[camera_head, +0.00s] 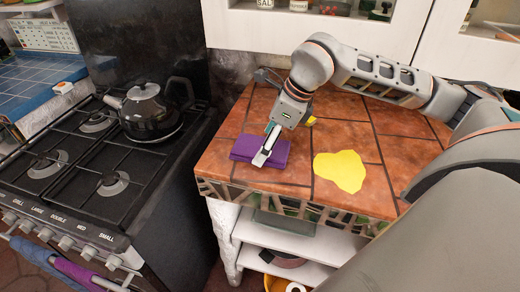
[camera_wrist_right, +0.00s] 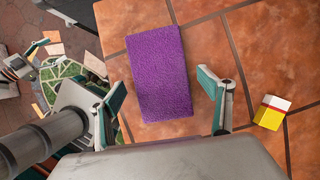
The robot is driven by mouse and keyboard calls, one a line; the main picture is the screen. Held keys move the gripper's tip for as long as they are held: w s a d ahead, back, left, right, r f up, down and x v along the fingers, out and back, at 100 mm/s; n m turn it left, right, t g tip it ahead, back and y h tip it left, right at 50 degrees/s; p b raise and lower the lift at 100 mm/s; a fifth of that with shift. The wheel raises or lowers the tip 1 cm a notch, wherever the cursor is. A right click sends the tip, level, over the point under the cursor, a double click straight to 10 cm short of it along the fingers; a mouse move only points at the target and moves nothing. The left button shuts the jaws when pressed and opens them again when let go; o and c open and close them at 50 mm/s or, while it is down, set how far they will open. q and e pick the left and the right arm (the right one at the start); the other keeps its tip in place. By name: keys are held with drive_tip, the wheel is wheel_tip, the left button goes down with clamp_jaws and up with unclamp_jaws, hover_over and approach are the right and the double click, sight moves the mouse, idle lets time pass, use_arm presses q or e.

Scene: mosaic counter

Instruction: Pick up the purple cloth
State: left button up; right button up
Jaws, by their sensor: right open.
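The purple cloth (camera_head: 243,148) lies as a flat folded rectangle on the tiled counter (camera_head: 222,175), near its left front part. My right gripper (camera_head: 268,150) points down over the cloth and hides part of it. In the right wrist view the cloth (camera_wrist_right: 160,75) shows between the two spread fingers of my right gripper (camera_wrist_right: 163,90), which is open and empty. Whether the fingertips touch the cloth I cannot tell. What looks like my left gripper (camera_wrist_right: 30,58) shows small at the left edge of the wrist view; its opening is unclear.
A yellow flat piece (camera_head: 340,171) lies on the counter to the right of the cloth. A small yellow, red and white box (camera_wrist_right: 271,112) stands near the right finger. A stove (camera_head: 75,165) with a black kettle (camera_head: 146,108) is at left. Shelves (camera_head: 285,240) sit below the counter.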

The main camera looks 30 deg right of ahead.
drive_tip(key=shift+w+a+f, duration=0.1)
drive_tip(key=shift+w+f, duration=0.15)
drive_tip(key=shift+f, duration=0.35)
drive_tip(key=c, duration=1.2)
drive_tip(key=shift+r, duration=0.1)
drive_tip(key=shift+r+p, duration=1.3)
drive_tip(key=shift+r, duration=8.7)
